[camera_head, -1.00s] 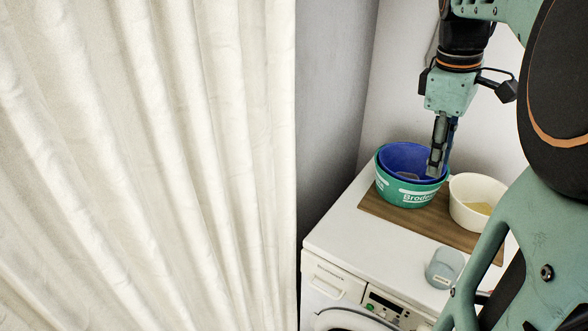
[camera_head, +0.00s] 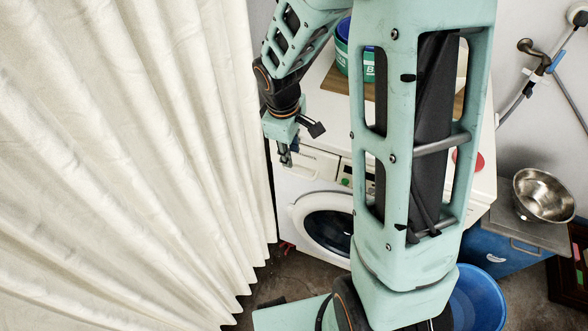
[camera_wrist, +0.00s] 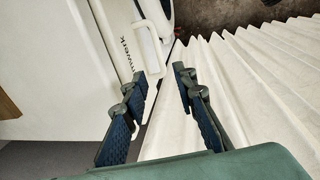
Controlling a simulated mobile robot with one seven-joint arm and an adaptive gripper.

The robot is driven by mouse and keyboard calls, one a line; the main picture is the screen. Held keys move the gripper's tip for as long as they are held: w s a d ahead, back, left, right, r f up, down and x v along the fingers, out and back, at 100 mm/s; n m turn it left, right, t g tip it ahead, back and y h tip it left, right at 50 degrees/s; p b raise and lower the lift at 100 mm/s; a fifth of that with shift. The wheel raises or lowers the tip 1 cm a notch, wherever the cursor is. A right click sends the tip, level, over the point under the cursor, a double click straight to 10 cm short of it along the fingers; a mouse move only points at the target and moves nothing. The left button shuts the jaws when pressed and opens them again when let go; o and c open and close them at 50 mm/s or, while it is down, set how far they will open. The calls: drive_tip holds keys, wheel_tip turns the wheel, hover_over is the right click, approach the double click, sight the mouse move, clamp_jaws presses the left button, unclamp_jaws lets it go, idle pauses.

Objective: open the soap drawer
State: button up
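The white washing machine (camera_head: 293,183) stands behind my arm. Its soap drawer (camera_head: 318,163) is at the top left of its front and looks closed. In the wrist view, the drawer (camera_wrist: 148,45) shows at the top centre as a pale front with a raised outline, beside dark lettering. My gripper (camera_head: 286,157) points down at the machine's front left corner, just left of the drawer. In the wrist view, its two fingers (camera_wrist: 160,85) are apart with nothing between them, and the drawer lies just beyond their tips. Contact cannot be told.
A cream curtain (camera_head: 130,150) hangs close on the left, and its folds (camera_wrist: 220,85) also fill the wrist view's right. A green and blue tub (camera_head: 343,55) stands on the machine's top. A blue bucket (camera_head: 482,300) and a metal bowl (camera_head: 543,195) are at right.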

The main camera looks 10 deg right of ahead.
sight(294, 173)
drive_tip(key=f, duration=0.3)
drive_tip(key=w+f+b, duration=0.1)
drive_tip(key=f, duration=0.2)
drive_tip(key=d+f, duration=0.1)
drive_tip(key=f, duration=0.2)
drive_tip(key=shift+w+f, duration=0.1)
drive_tip(key=shift+w, duration=0.1)
clamp_jaws()
